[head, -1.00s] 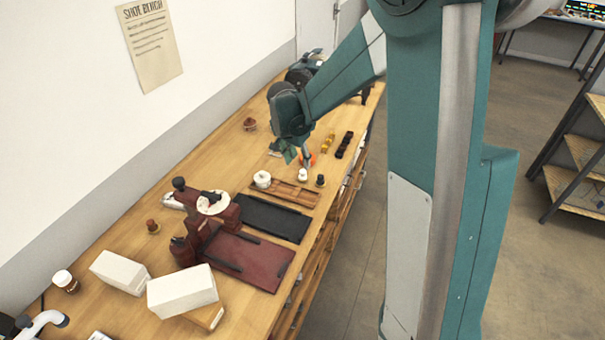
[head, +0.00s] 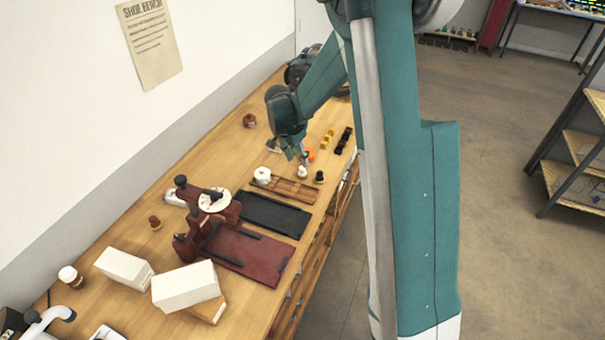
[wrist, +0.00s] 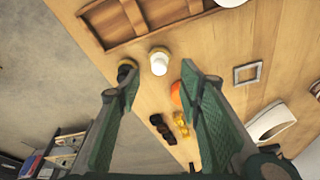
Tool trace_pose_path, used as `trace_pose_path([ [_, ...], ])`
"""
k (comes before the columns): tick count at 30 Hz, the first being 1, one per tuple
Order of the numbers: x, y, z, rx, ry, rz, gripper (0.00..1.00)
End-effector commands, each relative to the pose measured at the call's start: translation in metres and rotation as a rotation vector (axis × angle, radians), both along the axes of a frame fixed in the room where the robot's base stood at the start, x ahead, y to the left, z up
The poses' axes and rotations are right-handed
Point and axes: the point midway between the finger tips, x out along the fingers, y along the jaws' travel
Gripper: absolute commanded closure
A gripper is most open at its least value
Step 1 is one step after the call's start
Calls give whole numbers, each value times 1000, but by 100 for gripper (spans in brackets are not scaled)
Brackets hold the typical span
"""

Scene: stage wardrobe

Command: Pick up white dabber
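The white dabber (head: 302,172) stands upright on the bench beside the wooden tray. In the wrist view the white dabber (wrist: 159,63) shows a white top above a yellowish base, just beyond and between my fingertips. My gripper (wrist: 158,82) is open and empty, its two green-padded fingers spread wide. In the head view my gripper (head: 304,160) points down at the dabber, close to its top; I cannot tell whether they touch.
A black dabber (wrist: 125,70) stands close by, near one fingertip. An orange round thing (wrist: 176,93) lies by the other finger. Black blocks (head: 344,136) and yellow blocks (head: 327,140) sit farther back.

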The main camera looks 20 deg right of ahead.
Motion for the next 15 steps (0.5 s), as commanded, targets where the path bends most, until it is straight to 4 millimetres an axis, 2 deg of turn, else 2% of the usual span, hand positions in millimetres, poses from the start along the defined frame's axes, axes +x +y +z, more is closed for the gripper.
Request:
trace_pose_path([
  [9,2,-5,-20,0,0,0,63],
  [15,3,-6,-23,0,0,0,63],
])
